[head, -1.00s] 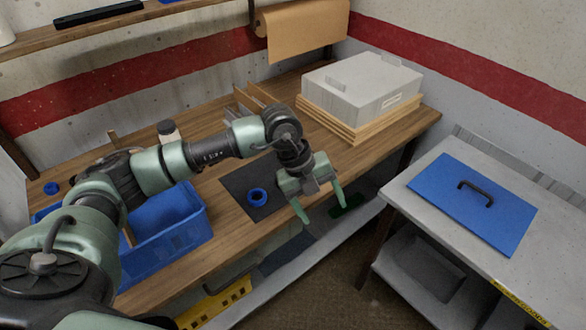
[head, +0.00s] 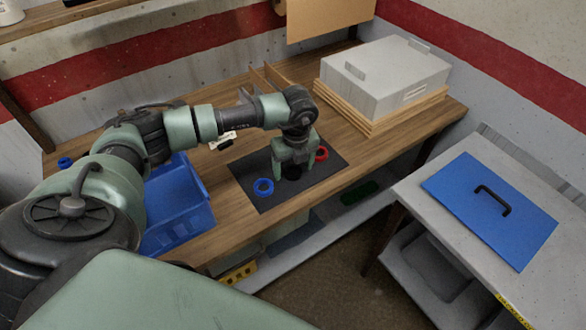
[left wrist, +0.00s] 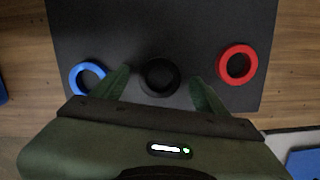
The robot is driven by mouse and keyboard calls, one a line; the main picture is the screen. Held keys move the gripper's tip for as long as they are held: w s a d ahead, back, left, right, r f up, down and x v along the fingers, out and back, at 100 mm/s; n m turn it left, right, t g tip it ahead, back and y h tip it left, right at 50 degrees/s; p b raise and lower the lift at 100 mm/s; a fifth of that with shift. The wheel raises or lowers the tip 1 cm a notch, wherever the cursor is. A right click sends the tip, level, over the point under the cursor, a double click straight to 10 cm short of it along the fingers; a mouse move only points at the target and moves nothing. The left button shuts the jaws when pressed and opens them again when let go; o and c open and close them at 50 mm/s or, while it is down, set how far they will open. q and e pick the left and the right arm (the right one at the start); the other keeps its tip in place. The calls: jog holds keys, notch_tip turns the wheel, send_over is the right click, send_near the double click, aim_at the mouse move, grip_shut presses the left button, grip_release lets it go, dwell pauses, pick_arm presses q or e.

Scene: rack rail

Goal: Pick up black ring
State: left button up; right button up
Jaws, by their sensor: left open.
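A black ring (left wrist: 159,77) lies on the dark mat (left wrist: 160,25). In the left wrist view it sits between the green fingers of my left gripper (left wrist: 158,88), with a gap on both sides. In the head view my left gripper (head: 291,174) points down over the mat, and the black ring (head: 293,173) is mostly hidden by it. The gripper is open and holds nothing. A blue ring (head: 263,187) lies to the left of it and a red ring (head: 321,154) to the right. My right gripper is not in view.
A blue bin (head: 180,205) stands on the wooden bench left of the mat. A grey box (head: 385,75) on wooden boards stands at the back right. A side table (head: 420,205) holds a blue panel with a black handle (head: 490,205).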

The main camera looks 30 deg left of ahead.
pick_arm(q)
jog(key=c, duration=1.3)
jog(key=shift+c, duration=0.8)
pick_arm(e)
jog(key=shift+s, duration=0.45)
pick_arm(q)
jog(key=shift+r, duration=0.1)
